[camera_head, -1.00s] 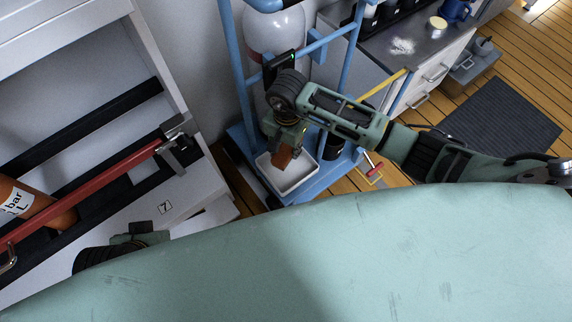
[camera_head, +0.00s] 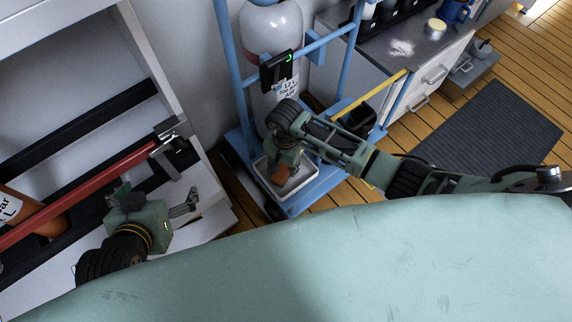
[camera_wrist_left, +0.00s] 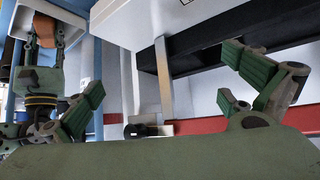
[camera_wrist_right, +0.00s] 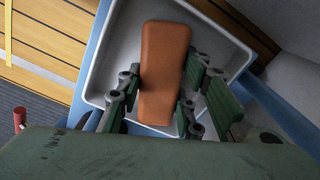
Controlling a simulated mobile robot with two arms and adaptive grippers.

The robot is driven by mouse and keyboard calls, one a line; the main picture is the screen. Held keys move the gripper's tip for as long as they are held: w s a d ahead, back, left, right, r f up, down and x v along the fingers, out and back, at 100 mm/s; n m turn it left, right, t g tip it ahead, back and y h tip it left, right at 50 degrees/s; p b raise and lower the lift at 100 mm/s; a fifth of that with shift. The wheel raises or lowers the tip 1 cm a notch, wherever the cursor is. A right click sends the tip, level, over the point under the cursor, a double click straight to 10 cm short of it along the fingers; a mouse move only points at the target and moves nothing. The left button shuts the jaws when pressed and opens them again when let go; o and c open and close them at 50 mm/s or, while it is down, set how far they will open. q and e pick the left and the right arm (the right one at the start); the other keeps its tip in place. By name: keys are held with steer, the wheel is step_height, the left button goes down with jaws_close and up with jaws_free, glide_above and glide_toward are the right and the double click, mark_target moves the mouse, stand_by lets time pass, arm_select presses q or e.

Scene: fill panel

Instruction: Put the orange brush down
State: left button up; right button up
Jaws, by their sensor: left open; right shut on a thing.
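The orange brush (camera_wrist_right: 165,70) is between the fingers of my right gripper (camera_wrist_right: 160,95), which is shut on it. In the right wrist view the brush is over the white tray (camera_wrist_right: 100,88). In the head view the brush (camera_head: 281,175) shows as a small orange patch below my right gripper (camera_head: 284,165), within the outline of the white tray (camera_head: 294,190). I cannot tell whether it touches the tray floor. My left gripper (camera_head: 185,205) is open and empty beside the white rack, and its spread fingers show in the left wrist view (camera_wrist_left: 168,95).
The tray sits on a blue trolley (camera_head: 318,185) that carries a grey gas cylinder (camera_head: 272,60). A red bar (camera_head: 80,193) and an orange cylinder (camera_head: 22,206) are at the rack on the left. A dark mat (camera_head: 490,125) lies on the wooden floor.

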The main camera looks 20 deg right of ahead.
steer(key=shift+f, duration=0.1)
steer(key=o, duration=1.3)
arm_select(q)
steer(key=shift+w+d+r+t, duration=0.15)
steer(key=shift+w+r+t, duration=0.2)
steer(key=shift+w, duration=0.1)
arm_select(e)
step_height(320, 180, up, 7)
steer(key=shift+f+p, duration=0.1)
steer(key=shift+p, duration=0.95)
arm_select(q)
steer(key=s+a+f+g, duration=0.2)
steer(key=s+g, duration=0.1)
steer(key=s, duration=0.3)
steer(key=s+a+f+g+y+p, duration=0.1)
steer(key=s+f+g, duration=0.1)
steer(key=s, duration=0.3)
steer(key=shift+s+a+g, duration=0.35)
steer(key=shift+s+g, duration=0.05)
steer(key=shift+g, duration=0.25)
arm_select(e)
step_height(320, 180, up, 6)
steer(key=shift+f, duration=0.25)
